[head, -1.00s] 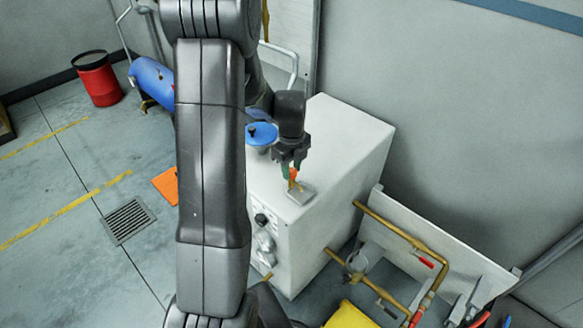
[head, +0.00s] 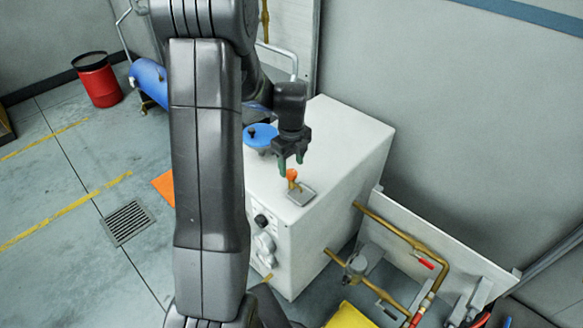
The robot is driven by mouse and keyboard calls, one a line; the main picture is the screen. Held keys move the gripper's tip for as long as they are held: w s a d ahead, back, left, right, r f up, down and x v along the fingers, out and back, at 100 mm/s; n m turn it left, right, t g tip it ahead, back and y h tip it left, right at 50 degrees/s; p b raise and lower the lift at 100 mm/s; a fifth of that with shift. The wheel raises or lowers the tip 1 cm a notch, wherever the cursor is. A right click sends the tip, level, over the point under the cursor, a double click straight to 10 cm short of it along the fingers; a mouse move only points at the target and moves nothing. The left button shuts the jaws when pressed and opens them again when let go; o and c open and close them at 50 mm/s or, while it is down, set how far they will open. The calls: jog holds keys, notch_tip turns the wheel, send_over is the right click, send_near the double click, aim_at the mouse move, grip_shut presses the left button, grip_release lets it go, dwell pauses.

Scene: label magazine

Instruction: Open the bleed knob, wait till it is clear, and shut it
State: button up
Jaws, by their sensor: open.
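The bleed knob (head: 292,174) is a small orange knob on a brass stem. It rises from a grey plate (head: 301,195) on top of a white cabinet (head: 345,140), near its front edge. My gripper (head: 291,163) points down just above the knob, with its green-tipped fingers apart. It is open and holds nothing. The knob stands free below the fingertips. Whether anything flows from the knob is too small to tell.
A blue round lid (head: 260,135) with a dark knob lies on the cabinet beside my gripper. A black knob and pale dials (head: 264,243) are on the cabinet's front. Brass pipes (head: 405,236) with a red handle run at the right. The cabinet top's right side is clear.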

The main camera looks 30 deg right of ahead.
aim_at(291, 172)
notch_tip(291, 172, up, 11)
jog(key=shift+r, duration=0.15)
dwell(0.4)
notch_tip(291, 172, down, 14)
jog(key=shift+r, duration=0.1)
dwell(0.4)
